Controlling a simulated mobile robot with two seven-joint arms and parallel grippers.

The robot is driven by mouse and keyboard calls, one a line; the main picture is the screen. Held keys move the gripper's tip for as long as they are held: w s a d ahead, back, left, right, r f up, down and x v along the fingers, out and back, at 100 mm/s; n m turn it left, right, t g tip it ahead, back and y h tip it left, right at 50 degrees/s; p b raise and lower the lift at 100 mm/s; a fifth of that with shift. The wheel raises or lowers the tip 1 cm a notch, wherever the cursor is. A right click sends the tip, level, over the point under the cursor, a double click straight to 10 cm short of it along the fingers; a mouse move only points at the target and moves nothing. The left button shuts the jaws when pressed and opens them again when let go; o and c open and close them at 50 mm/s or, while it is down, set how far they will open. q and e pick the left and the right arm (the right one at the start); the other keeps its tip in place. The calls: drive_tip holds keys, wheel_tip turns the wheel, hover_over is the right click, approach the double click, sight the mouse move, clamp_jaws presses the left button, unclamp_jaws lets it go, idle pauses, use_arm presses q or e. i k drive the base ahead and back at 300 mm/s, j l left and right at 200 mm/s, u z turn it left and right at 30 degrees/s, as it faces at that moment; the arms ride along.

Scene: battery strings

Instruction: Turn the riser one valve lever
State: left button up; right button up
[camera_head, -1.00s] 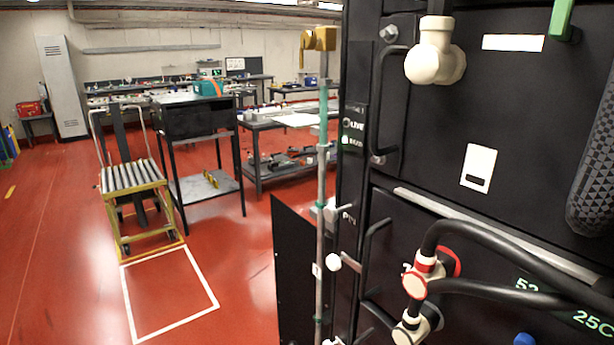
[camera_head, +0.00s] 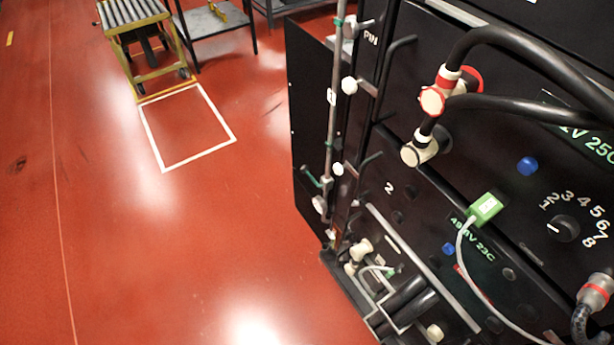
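A thin vertical riser pipe (camera_head: 337,60) runs along the left front edge of the black cabinet. It carries a small white tag (camera_head: 331,97) that seems to read 1. I cannot tell for sure that this lever is the riser one valve lever. The top of the pipe is outside the view. Neither of my grippers shows.
The black cabinet (camera_head: 400,215) fills the right, with thick black cables (camera_head: 520,50), a red-ringed connector (camera_head: 433,101), a green plug (camera_head: 485,208) and a numbered knob (camera_head: 563,229). A roller cart (camera_head: 140,45) stands far left. The red floor (camera_head: 200,250) left of the cabinet is clear.

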sight(304, 169)
drive_tip(key=z, duration=0.7)
drive_tip(key=j+z, duration=0.1)
drive_tip(key=z, duration=0.35)
drive_tip(key=i+j+z, duration=0.1)
drive_tip(key=z, duration=0.3)
drive_tip(key=j+z, duration=0.25)
drive_tip(key=z, duration=0.2)
drive_tip(key=j+z, duration=0.15)
drive_tip(key=z, duration=0.3)
drive_tip(key=j+z, duration=0.25)
drive_tip(key=j, duration=0.15)
drive_tip(key=k+j+z, duration=0.2)
drive_tip(key=j, duration=0.2)
drive_tip(key=k+j+z, duration=0.1)
drive_tip(key=j+z, duration=0.15)
drive_tip(key=k+j+z, duration=0.2)
drive_tip(key=j, duration=0.25)
drive_tip(key=k+j+z, duration=0.25)
drive_tip(key=k+j, duration=0.15)
drive_tip(key=j, duration=0.2)
drive_tip(key=k+j, duration=0.2)
drive_tip(key=j, duration=0.15)
drive_tip(key=k+j, duration=0.15)
drive_tip(key=j, duration=0.2)
